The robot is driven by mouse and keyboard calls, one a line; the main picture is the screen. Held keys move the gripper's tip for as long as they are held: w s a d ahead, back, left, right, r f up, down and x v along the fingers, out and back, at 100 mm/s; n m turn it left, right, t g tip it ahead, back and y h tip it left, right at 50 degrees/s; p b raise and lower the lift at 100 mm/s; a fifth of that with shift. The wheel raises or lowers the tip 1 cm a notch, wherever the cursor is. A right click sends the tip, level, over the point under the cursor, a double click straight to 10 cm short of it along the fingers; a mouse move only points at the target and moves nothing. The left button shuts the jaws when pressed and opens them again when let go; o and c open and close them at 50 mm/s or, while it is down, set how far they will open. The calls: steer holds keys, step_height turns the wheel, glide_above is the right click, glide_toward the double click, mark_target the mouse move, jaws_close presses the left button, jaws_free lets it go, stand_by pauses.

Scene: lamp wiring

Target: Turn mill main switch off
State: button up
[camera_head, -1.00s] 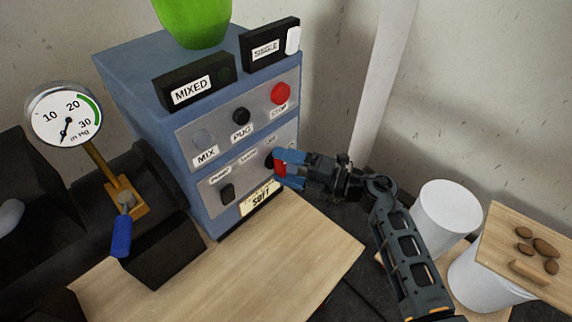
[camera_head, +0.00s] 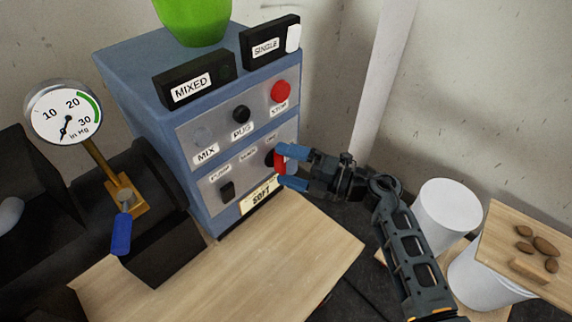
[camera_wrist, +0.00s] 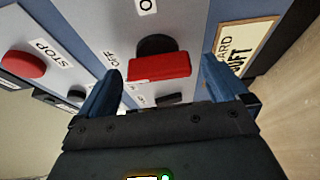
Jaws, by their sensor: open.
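The main switch is a red bar handle (camera_head: 279,160) on a round black base, on the lower right of the blue control box's front panel. In the wrist view the red handle (camera_wrist: 160,66) lies crosswise between my fingers, with an "OFF" label (camera_wrist: 111,60) to its left. My gripper (camera_head: 283,166) has blue fingertips and is open around the handle. In the wrist view (camera_wrist: 161,72) a gap shows between the handle and each finger. The handle's exact setting against its labels is hard to read.
A red stop button (camera_head: 280,91), a black knob (camera_head: 241,115) and a black rocker (camera_head: 227,190) share the panel. A "SOFT" card (camera_head: 261,194) is below the switch. A wooden table (camera_head: 220,265) lies in front. White buckets (camera_head: 447,205) stand at right.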

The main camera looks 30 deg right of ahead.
steer(key=v, duration=0.7)
steer(key=shift+b, duration=0.4)
steer(key=s+a+r+m+h, duration=0.1)
steer(key=s+r+m+h, duration=0.2)
steer(key=s+m, duration=0.5)
steer(key=s+a+r+m+h, duration=0.2)
steer(key=s+m+h, duration=0.3)
steer(key=s+m, duration=0.4)
steer(key=s+a+r+m+t+h, duration=0.1)
steer(key=s+m, duration=0.8)
steer(key=s, duration=0.9)
step_height(320, 180, up, 3)
steer(key=a+h, duration=0.1)
steer(key=h, duration=0.1)
steer(key=shift+r+h, duration=0.15)
steer(key=shift+h, duration=0.25)
steer(key=shift+a, duration=0.15)
steer(key=shift+c, duration=0.2)
